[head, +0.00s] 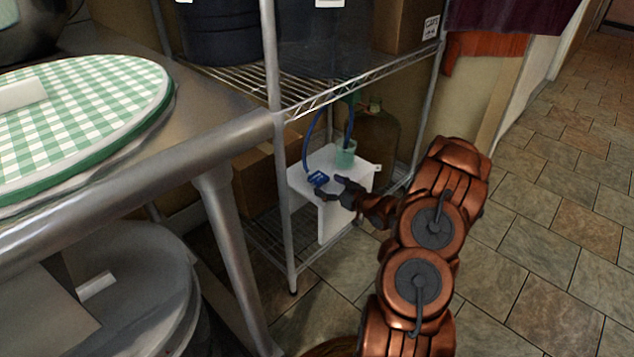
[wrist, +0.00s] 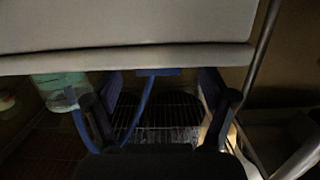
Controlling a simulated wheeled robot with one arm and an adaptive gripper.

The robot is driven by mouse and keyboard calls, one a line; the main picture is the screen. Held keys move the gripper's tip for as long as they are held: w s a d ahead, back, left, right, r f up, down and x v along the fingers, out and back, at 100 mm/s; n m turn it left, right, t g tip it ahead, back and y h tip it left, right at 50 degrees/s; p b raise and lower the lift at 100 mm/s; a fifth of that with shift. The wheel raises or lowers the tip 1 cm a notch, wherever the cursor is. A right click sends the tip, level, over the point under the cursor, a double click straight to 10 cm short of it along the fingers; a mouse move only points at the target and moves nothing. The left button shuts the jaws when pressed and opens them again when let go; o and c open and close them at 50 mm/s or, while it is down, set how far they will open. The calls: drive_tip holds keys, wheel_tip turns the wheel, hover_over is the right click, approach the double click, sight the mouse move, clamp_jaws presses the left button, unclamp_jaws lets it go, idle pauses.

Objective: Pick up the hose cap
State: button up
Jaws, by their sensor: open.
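A small blue piece, which looks like the hose cap (head: 318,179), sits on the white stand (head: 331,160) near its front left edge. A blue hose (head: 306,140) arches up behind it. My gripper (head: 329,187) is open, low at the stand's front, with its fingers close to the blue piece. In the wrist view my open gripper (wrist: 161,78) has a blue piece (wrist: 155,72) between its fingertips, at the edge of a pale slab. I cannot tell whether the fingers touch it. The cap's shape is too small and dark to make out.
A green cup (head: 346,153) stands on the white stand behind the cap. The metal rack post (head: 281,190) is just left, and the wire shelf (head: 330,85) is above. A brown jug (head: 378,135) stands behind. The tiled floor (head: 560,200) at right is clear.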

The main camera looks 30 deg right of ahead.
sight(316, 179)
drive_tip(key=shift+b+x, duration=1.35)
drive_tip(key=shift+x, duration=1.05)
drive_tip(key=shift+w, duration=0.6)
drive_tip(key=shift+c, duration=0.4)
drive_tip(key=c, duration=1.2)
